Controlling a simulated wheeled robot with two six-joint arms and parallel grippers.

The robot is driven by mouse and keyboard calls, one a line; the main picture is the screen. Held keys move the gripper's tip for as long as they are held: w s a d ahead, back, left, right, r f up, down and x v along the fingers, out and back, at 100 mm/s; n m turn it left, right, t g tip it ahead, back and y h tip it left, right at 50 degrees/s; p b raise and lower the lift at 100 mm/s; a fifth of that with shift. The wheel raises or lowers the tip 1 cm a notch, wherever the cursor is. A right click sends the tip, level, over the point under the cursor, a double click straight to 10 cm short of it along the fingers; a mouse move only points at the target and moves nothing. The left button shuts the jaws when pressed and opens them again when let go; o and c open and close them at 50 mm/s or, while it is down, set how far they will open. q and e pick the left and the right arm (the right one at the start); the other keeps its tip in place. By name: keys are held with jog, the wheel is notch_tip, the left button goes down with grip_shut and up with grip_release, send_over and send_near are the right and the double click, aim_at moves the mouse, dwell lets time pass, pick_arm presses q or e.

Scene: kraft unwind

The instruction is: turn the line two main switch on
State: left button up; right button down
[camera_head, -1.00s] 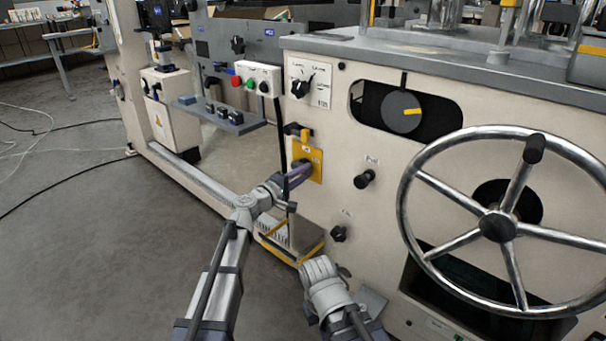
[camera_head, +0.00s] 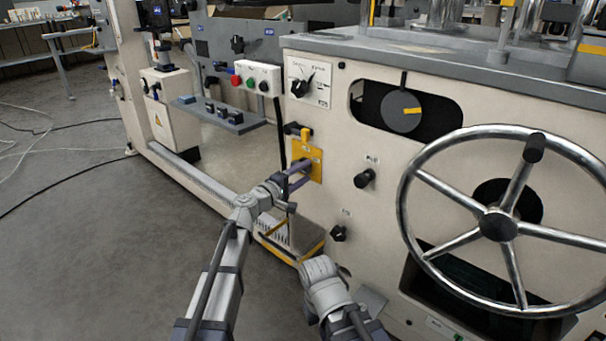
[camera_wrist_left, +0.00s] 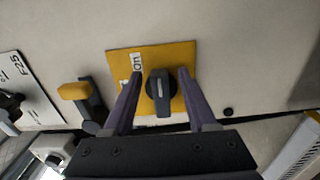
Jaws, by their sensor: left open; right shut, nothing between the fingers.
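The line two main switch is a dark rotary knob (camera_wrist_left: 160,90) with a pale mark, on a yellow plate (camera_wrist_left: 180,54). An "on" label (camera_wrist_left: 137,62) lies up and left of the knob in the left wrist view. In the head view the yellow plate (camera_head: 315,155) is on the cream machine front, partly hidden by my gripper. My left gripper (camera_head: 304,173) is open at the plate. In the left wrist view its purple fingers (camera_wrist_left: 159,78) stand on either side of the knob; contact cannot be told. My right gripper (camera_head: 344,271) is low, shut and away from the switch.
A yellow-topped dark handle (camera_head: 299,132) sticks out just above the plate. A black knob (camera_head: 365,179) and a large handwheel (camera_head: 498,226) are to the right. A push-button box (camera_head: 257,78) and a grey shelf (camera_head: 220,118) are up and left. Floor is open at left.

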pick_arm(q)
jog(key=shift+s+a, duration=0.1)
jog(key=v, duration=0.7)
jog(key=shift+s+a, duration=0.15)
jog(key=shift+s, duration=0.05)
